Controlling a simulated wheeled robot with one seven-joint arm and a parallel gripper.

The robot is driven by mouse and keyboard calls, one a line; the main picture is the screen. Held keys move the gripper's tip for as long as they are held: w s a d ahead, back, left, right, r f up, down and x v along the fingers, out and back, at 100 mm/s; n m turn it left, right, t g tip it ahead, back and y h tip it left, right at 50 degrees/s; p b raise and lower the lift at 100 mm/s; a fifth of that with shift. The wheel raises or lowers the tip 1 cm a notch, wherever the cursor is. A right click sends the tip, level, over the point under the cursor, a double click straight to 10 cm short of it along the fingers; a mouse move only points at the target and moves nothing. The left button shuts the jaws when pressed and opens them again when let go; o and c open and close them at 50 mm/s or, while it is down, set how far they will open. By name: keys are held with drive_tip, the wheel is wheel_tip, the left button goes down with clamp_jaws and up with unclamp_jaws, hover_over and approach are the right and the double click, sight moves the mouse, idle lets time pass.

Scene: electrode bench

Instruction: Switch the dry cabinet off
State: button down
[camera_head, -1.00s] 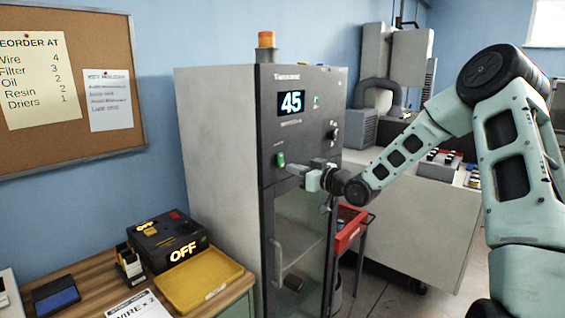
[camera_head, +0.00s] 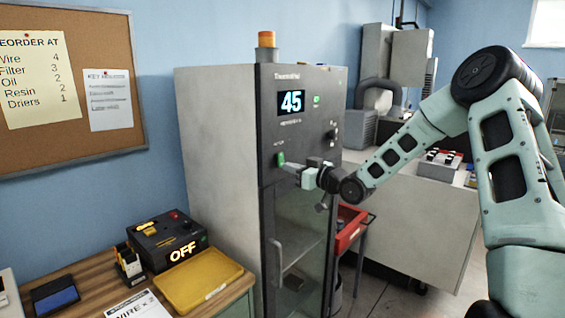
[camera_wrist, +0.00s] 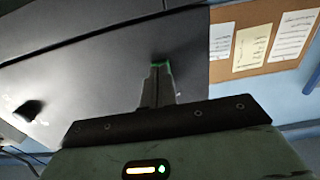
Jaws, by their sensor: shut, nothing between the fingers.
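The dry cabinet (camera_head: 220,150) stands in the middle of the head view, with a dark control panel over a glass door. Its display (camera_head: 291,102) reads 45 and is lit. A small green light (camera_head: 316,100) glows beside the display. A green switch (camera_head: 281,159) is at the panel's lower left. My gripper (camera_head: 287,166) is shut and empty, its fingertips at the green switch. In the wrist view the shut fingers (camera_wrist: 158,88) cover most of the switch; only green edges (camera_wrist: 160,65) show around the tips. Whether they touch it is hard to tell.
A dark knob (camera_head: 333,134) is on the panel's right; one also shows in the wrist view (camera_wrist: 30,110). A black box (camera_head: 168,240) reading OFF and a yellow tray (camera_head: 198,286) sit on the left bench. A red bin (camera_head: 350,230) stands behind the cabinet's right side.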

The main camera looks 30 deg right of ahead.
drive_tip(key=shift+w+a, duration=0.2)
drive_tip(key=shift+w, duration=0.3)
drive_tip(key=v, duration=0.8)
drive_tip(key=shift+p, duration=0.4)
idle(0.5)
drive_tip(key=s+a+f+n+g+h+b, duration=0.1)
drive_tip(key=s+a+f+g, duration=0.2)
drive_tip(key=a, duration=0.4)
drive_tip(key=s+a+f+n+g, duration=0.1)
drive_tip(key=s+a+f+g, duration=0.2)
drive_tip(key=a, duration=0.5)
drive_tip(key=s+a+f+g+h+b, duration=0.1)
drive_tip(key=s+a+f+g, duration=0.2)
drive_tip(key=a, duration=0.4)
drive_tip(key=s+a+n+g+h, duration=0.1)
drive_tip(key=s+a+g, duration=0.3)
drive_tip(key=s, duration=1)
drive_tip(key=s+a+g+h+b, duration=0.1)
drive_tip(key=s+a+g+h, duration=0.1)
drive_tip(key=s, duration=1.2)
drive_tip(key=shift+a+n+g+h, duration=0.3)
drive_tip(key=shift+a+n+g, duration=0.1)
drive_tip(key=shift+a+g, duration=0.55)
drive_tip(key=shift+d, duration=0.1)
